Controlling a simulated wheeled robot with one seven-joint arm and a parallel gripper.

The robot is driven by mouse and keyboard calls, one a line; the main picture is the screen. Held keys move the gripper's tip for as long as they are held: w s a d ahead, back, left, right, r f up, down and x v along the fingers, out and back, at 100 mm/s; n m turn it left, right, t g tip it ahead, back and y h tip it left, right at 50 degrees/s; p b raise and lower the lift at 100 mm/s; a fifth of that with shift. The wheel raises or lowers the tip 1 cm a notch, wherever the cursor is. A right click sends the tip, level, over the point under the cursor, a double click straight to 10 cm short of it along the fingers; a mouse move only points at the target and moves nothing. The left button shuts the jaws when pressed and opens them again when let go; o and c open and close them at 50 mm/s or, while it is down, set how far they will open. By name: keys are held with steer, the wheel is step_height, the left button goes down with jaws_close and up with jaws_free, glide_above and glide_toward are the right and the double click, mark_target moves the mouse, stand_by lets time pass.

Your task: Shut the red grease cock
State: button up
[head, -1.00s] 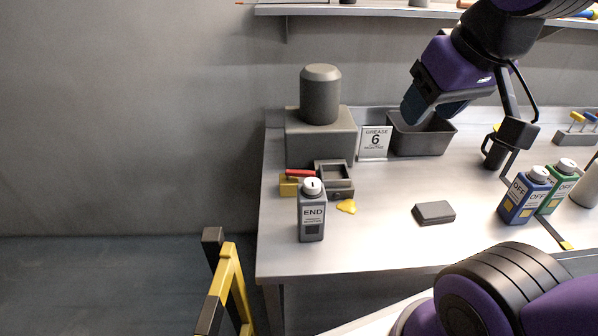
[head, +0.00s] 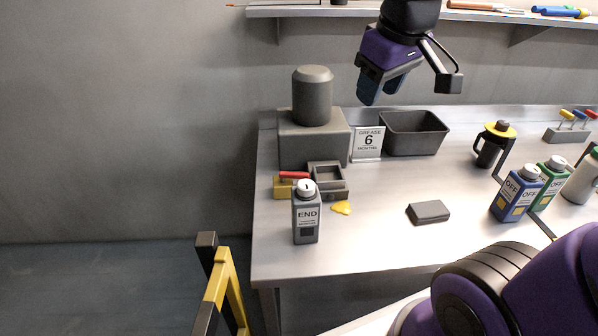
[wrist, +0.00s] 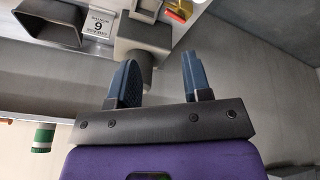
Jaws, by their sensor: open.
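The red grease cock lever (head: 293,175) lies roughly level over a yellow block (head: 283,189) at the left of the bench, beside a small grey open box (head: 328,190). The grey END bottle (head: 306,218) stands in front and hides part of that area. My gripper (head: 380,92) is open and empty, high above the bench near the grey bin, well apart from the lever. In the wrist view my gripper's blue fingers (wrist: 158,78) are spread, and part of the red and yellow cock (wrist: 178,10) shows at the top edge.
A grey block with a cylinder (head: 312,95) stands behind the cock. A GREASE 6 sign (head: 367,143) and a grey bin (head: 416,146) stand right of it. A yellow smear (head: 341,208) and a dark flat block (head: 428,211) lie on the bench (head: 370,240). OFF bottles (head: 516,194) stand right.

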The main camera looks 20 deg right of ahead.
steer(key=w+a+f+n+g, duration=0.2)
steer(key=w+f+n, duration=0.45)
steer(key=w, duration=0.75)
steer(key=n+g, duration=0.2)
steer(key=n, duration=0.1)
glide_above(299, 174)
step_height(299, 174, down, 17)
step_height(299, 174, down, 10)
steer(key=shift+w+f, duration=0.1)
steer(key=shift+f, duration=0.1)
jaws_close()
